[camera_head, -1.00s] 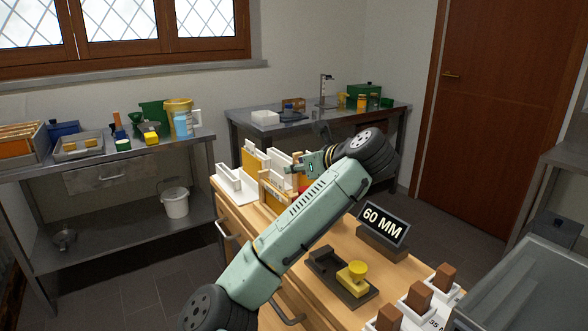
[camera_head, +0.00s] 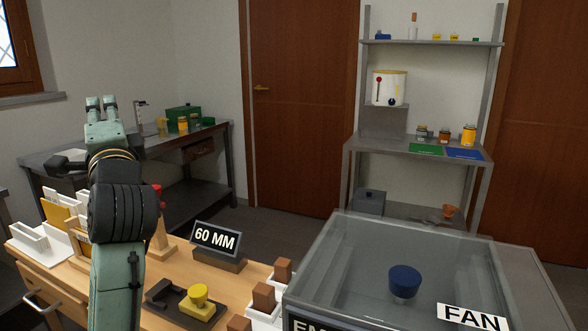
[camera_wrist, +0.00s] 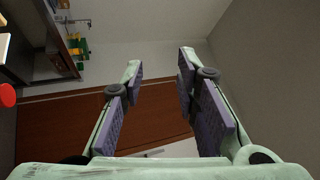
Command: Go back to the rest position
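My gripper (camera_head: 102,103) is at the end of my arm, raised on the left of the head view with its fingers pointing up. In the wrist view its two padded fingers (camera_wrist: 160,82) stand wide apart with nothing between them. My arm rises in front of the wooden cabinet (camera_head: 48,278) and hides part of its top. Nothing touches the fingers in either view.
The cabinet carries a 60 MM sign (camera_head: 215,238), a yellow knob piece (camera_head: 199,297) and several brown blocks (camera_head: 264,294). A clear-walled FAN box (camera_head: 472,317) stands at right. A metal bench (camera_head: 180,141) and shelf rack (camera_head: 360,150) stand behind. Floor shows between them.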

